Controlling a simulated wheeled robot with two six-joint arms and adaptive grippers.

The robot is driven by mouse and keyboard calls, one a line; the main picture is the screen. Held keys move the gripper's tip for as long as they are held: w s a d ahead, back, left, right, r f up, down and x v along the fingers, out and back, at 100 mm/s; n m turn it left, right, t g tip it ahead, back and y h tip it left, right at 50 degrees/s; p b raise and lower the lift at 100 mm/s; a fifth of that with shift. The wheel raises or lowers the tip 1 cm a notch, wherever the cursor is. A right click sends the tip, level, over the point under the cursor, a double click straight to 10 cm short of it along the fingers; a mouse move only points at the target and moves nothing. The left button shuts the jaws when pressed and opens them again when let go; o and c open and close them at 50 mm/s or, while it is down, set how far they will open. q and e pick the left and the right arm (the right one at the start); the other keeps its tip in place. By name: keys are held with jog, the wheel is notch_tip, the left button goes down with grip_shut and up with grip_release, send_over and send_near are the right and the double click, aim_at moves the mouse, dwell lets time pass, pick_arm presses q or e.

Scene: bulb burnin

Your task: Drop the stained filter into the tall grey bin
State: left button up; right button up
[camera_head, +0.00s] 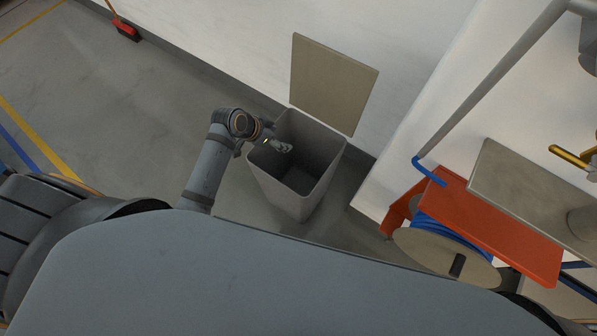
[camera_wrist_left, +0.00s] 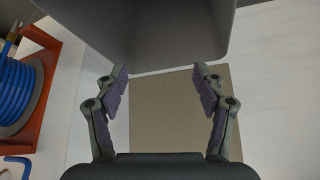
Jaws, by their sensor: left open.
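The tall grey bin (camera_head: 322,160) stands on the floor against the white wall, its top open. My left gripper (camera_head: 283,148) is over the bin's mouth, near its left rim. In the left wrist view its two fingers (camera_wrist_left: 160,82) are spread apart with nothing between them. The bin's grey wall (camera_wrist_left: 150,30) fills the top of that view, beyond the fingertips. The stained filter is not visible in either view; part of the bin's inside is hidden. My right gripper is not in view.
A beige panel (camera_head: 332,83) is on the wall behind the bin. A red stand (camera_head: 500,228) with a reel of blue hose (camera_head: 440,232) stands right of the bin. A grey shelf (camera_head: 520,190) is above it. A red broom (camera_head: 125,30) is far left.

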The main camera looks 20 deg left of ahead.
pick_arm(q)
jog(key=shift+v, duration=1.75)
jog(key=s+a+r+n+g+y, duration=0.1)
jog(key=s+a+r+n+y, duration=0.2)
jog(key=s, duration=0.4)
jog(key=s+a+n+g+y, duration=0.1)
jog(key=s+a+n+y, duration=0.1)
jog(key=s+n, duration=0.35)
jog(key=s+a+f+m+p, duration=0.1)
jog(key=s+f+p, duration=0.15)
jog(key=f, duration=0.65)
jog(key=s+a+f+p, duration=0.15)
jog(key=f+p, duration=0.25)
jog(key=f, duration=0.6)
jog(key=s+f+g+p, duration=0.1)
jog(key=s+f+p, duration=0.1)
jog(key=s+f, duration=0.4)
jog(key=s+a+f+g+p, duration=0.1)
jog(key=s+f+p, duration=0.2)
jog(key=s, duration=0.9)
notch_tip(320, 180, down, 3)
jog(key=shift+s+a+r, duration=0.1)
jog(key=shift+s+a, duration=0.05)
jog(key=shift+s, duration=0.15)
